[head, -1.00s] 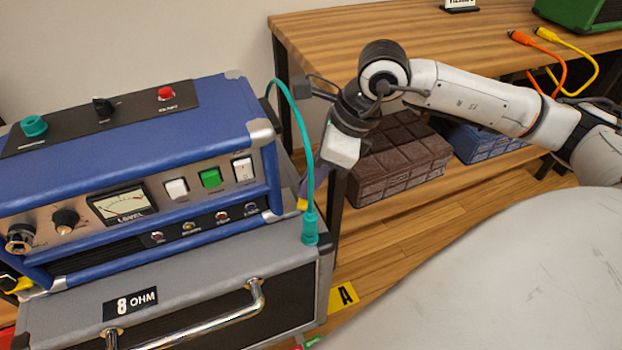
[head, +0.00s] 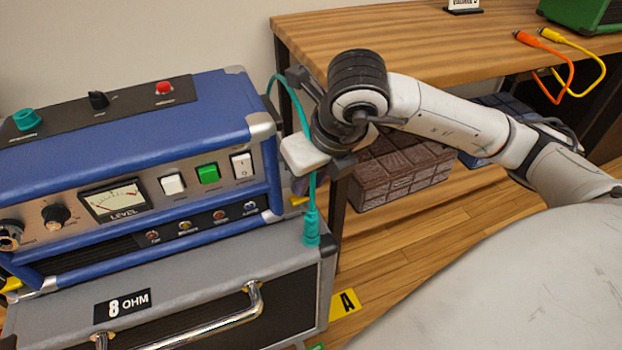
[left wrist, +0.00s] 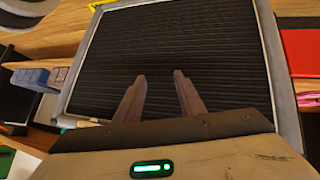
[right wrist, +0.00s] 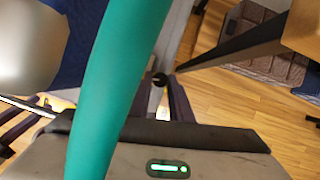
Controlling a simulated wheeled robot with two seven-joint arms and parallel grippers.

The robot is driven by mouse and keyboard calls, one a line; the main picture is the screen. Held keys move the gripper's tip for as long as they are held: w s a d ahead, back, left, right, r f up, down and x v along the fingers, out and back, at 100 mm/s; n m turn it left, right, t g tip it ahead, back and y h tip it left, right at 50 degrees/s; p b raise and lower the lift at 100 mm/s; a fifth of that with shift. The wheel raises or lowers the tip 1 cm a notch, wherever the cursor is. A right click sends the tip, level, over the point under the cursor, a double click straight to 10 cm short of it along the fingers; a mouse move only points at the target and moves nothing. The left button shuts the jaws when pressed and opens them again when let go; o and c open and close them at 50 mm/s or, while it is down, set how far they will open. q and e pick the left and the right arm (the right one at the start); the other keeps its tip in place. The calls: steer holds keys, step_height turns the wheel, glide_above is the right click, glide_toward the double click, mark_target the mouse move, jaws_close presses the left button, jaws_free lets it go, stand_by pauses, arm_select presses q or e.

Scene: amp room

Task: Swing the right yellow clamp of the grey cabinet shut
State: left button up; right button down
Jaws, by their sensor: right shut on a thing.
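The grey cabinet (head: 185,262) with an "8 OHM" label stands at the lower left in the head view, under a blue amplifier (head: 150,215). A small part of the right yellow clamp (head: 299,201) shows at the cabinet's right side, by my right fingertips. My right gripper (head: 301,188) is shut on it, mostly hidden by the wrist and the teal cable. In the right wrist view the teal cable (right wrist: 115,75) covers much of the gripper. My left gripper (left wrist: 160,78) is open and empty, over a black ribbed panel (left wrist: 180,50).
The teal cable rises from a plug (head: 311,230) on the cabinet top, close to my right wrist. A wooden bench (head: 400,40) stands behind, with brown quilted boxes (head: 400,180) below. A yellow "A" marker (head: 345,303) lies on the floor right of the cabinet.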

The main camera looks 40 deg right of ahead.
arm_select(q)
steer(key=shift+r, duration=0.1)
arm_select(e)
steer(key=shift+m, duration=0.3)
arm_select(q)
steer(key=shift+w+r, duration=0.15)
steer(key=shift+w, duration=0.05)
arm_select(e)
steer(key=c, duration=1.6)
jaws_free()
